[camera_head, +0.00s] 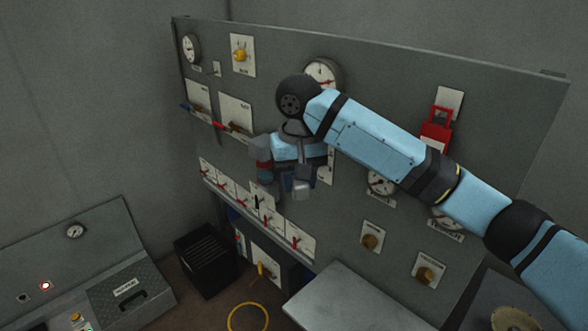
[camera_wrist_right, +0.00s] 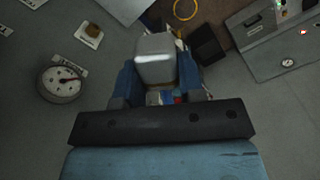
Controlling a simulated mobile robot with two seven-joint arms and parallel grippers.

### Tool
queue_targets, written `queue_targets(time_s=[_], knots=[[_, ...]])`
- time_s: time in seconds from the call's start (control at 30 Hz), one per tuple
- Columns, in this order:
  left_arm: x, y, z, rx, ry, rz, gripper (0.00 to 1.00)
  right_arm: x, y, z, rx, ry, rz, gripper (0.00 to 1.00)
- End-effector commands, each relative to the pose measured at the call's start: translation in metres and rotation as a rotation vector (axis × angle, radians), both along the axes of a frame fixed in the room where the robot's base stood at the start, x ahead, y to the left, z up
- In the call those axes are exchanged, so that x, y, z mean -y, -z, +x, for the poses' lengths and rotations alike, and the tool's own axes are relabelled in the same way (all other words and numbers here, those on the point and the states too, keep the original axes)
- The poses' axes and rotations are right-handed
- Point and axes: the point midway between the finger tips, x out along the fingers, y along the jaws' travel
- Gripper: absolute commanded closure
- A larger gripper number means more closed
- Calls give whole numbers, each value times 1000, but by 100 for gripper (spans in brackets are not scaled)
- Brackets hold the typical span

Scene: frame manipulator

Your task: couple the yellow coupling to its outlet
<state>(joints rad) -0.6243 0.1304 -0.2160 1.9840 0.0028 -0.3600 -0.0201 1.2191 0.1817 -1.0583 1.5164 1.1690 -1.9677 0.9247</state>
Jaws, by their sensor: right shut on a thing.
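The yellow coupling may be the small yellow piece (camera_head: 261,269) at a white plate low on the panel in the head view; it is too small to tell whether it is seated. A yellow hose (camera_head: 247,317) loops on the floor in front of it and also shows in the right wrist view (camera_wrist_right: 184,10). My right gripper (camera_head: 298,181) is in front of the panel, above and to the right of that plate. My left gripper is out of view.
The grey panel (camera_head: 400,115) carries gauges, knobs and a row of red-handled switches (camera_head: 270,222). A red lockout piece (camera_head: 436,129) hangs at the right. A grey ledge (camera_head: 345,298) juts out below. A black crate (camera_head: 205,260) and a console (camera_head: 75,240) stand left.

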Motion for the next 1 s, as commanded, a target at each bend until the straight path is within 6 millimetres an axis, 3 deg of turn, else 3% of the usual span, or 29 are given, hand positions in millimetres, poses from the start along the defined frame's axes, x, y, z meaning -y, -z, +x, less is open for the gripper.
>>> queue_targets(time_s=[0.6, 0.8, 1.0], knots=[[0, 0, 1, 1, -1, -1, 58, 42, 82, -25, -3, -948, -2, 85], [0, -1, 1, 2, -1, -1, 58, 51, 100, -30, -2, -1164, -2, 85], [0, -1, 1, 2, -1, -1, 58, 53, 107, -32, 0, -1254, 0, 85]])
